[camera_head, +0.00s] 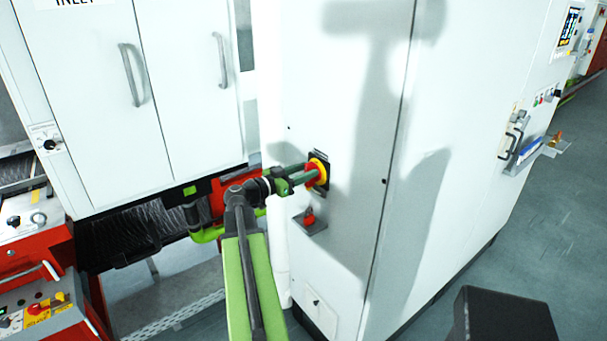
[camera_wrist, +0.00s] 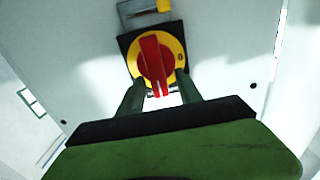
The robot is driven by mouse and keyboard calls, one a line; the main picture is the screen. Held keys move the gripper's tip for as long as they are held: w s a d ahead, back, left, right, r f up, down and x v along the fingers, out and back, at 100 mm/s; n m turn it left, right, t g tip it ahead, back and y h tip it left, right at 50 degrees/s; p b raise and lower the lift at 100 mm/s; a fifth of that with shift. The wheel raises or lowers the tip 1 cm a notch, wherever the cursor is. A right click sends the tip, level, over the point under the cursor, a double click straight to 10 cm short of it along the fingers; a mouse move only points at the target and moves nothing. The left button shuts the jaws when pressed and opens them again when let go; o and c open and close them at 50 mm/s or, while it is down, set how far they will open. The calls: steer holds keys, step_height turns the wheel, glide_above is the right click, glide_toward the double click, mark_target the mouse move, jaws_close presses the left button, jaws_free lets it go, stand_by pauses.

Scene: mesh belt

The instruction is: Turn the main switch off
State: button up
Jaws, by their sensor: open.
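The main switch (camera_head: 319,169) is a red rotary handle on a yellow round plate with a black square backing, set on the white cabinet. In the wrist view the red handle (camera_wrist: 153,62) stands nearly upright, and a 0 mark shows on the yellow at its right. My gripper (camera_head: 312,172) is at the switch. In the wrist view my open gripper (camera_wrist: 158,84) has one green finger on each side of the handle's lower part. Whether the fingers touch the handle cannot be told.
A red padlock (camera_head: 309,216) sits on a small bracket on the cabinet below the switch. White double doors (camera_head: 150,90) with grey handles stand at left. Red control boxes (camera_head: 38,312) are at lower left. Open floor (camera_head: 530,220) lies at right.

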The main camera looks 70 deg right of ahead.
steer(key=shift+c, duration=0.3)
jaws_close()
steer(key=shift+w+a, duration=0.1)
steer(key=shift+a, duration=0.1)
steer(key=shift+w+d+f+n+b, duration=0.25)
steer(key=shift+w+f+n+b, duration=0.1)
steer(key=shift+n, duration=2.65)
steer(key=shift+w+d+f+n+b, duration=0.25)
steer(key=shift+f+n+b, duration=0.1)
steer(key=shift+n, duration=2.65)
steer(key=shift+w+d+f+n+b, duration=0.25)
steer(key=shift+n+b, duration=0.1)
steer(key=shift+n, duration=2.65)
